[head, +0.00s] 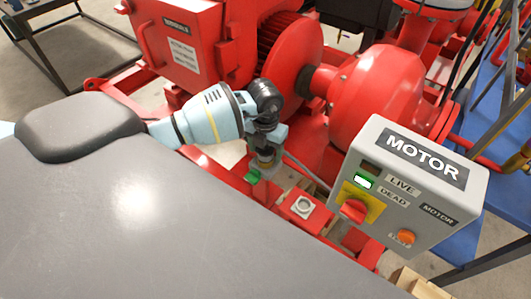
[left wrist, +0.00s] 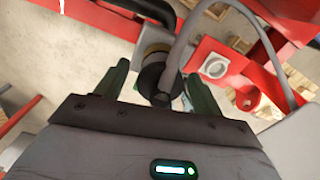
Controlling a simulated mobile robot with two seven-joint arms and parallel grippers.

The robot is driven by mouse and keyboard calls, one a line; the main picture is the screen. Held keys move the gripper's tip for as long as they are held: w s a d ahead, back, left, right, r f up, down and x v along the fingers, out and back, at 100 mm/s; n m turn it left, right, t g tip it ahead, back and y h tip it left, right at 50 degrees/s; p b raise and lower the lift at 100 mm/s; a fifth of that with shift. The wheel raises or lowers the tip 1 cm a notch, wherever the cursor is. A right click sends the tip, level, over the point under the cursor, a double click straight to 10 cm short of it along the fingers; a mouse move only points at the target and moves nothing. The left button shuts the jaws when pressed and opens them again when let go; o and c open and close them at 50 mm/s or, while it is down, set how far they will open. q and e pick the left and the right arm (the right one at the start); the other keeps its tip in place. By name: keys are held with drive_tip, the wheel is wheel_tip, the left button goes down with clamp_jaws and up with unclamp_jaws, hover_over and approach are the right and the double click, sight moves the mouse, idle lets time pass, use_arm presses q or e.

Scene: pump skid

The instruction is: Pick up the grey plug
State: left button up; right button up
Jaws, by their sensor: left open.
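My left gripper (head: 266,163) points down over the red skid frame in the head view, its jaws open. In the left wrist view its two dark green fingers (left wrist: 158,88) stand on either side of the plug (left wrist: 153,76), with a gap visible on the left. The plug shows its dark round rear end, with a grey cable (left wrist: 187,30) leaving it. A pale grey block (left wrist: 155,37) with a yellowish edge lies just beyond it; I cannot tell whether they are joined. In the head view the gripper largely hides the plug. My right gripper is not in view.
A grey square socket (head: 302,206) sits on the red frame, right of the gripper. A grey MOTOR box (head: 385,225) with a red-and-yellow switch and lit green window stands further right. The red pump (head: 375,100) and motor housing (head: 180,45) rise behind.

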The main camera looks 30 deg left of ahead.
use_arm(q)
drive_tip(key=shift+c, duration=1)
drive_tip(key=c, duration=0.9)
drive_tip(key=shift+c, duration=0.4)
drive_tip(key=shift+r, duration=0.2)
drive_tip(key=shift+r, duration=0.6)
wheel_tip(320, 180, up, 2)
drive_tip(key=shift+s+r, duration=0.1)
drive_tip(key=shift+s, duration=0.05)
drive_tip(key=s+d, duration=0.3)
drive_tip(key=s, duration=0.4)
drive_tip(key=s+d+r, duration=0.1)
drive_tip(key=s+d, duration=0.3)
drive_tip(key=s, duration=0.3)
drive_tip(key=shift+d+r+p, duration=0.15)
drive_tip(key=shift+d+p, duration=0.1)
drive_tip(key=shift+p, duration=0.05)
